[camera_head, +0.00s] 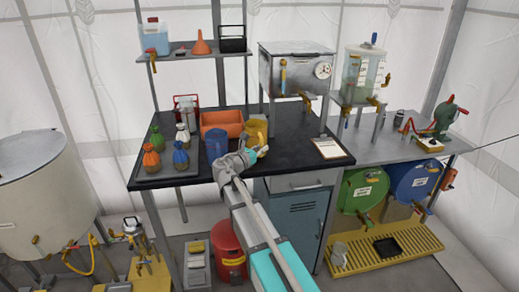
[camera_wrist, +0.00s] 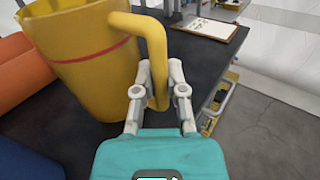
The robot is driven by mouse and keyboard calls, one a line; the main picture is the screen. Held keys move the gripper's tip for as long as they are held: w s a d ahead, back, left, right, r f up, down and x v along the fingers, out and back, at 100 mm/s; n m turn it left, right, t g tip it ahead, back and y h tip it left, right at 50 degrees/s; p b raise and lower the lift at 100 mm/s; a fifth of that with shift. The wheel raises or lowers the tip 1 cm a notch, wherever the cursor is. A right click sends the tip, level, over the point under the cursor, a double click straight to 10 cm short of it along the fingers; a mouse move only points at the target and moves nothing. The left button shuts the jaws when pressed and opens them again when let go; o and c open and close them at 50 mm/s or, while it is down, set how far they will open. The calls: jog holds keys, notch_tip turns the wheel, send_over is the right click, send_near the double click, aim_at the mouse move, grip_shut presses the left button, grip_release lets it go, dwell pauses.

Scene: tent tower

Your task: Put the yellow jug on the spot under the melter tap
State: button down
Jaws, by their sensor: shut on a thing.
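The steel box with a round gauge, seemingly the melter (camera_head: 292,70), stands on legs behind and right of the jug. Its tap (camera_head: 306,101) is at the front. No marked spot is clear below it.
Several capped bottles stand in a tray (camera_head: 165,180) farther left. A clipboard (camera_head: 328,148) lies at the worktop's right. Bare worktop lies between the jug and clipboard.

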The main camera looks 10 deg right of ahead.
jog(key=s+r+p, duration=1)
jog(key=s, duration=0.4)
jog(key=shift+r, duration=0.3)
notch_tip(320, 180, up, 2)
jog(key=shift+p, duration=0.95)
jog(key=shift+f, duration=0.15)
jog(key=w+d+f+b, duration=0.3)
jog(key=f+b, duration=0.3)
jog(key=w+d+f+g+b, duration=0.1)
jog(key=w+d+f+b, duration=0.3)
jog(key=f+b, duration=0.3)
jog(key=shift+w+m+h, duration=0.25)
jog(key=shift+m+h, duration=0.15)
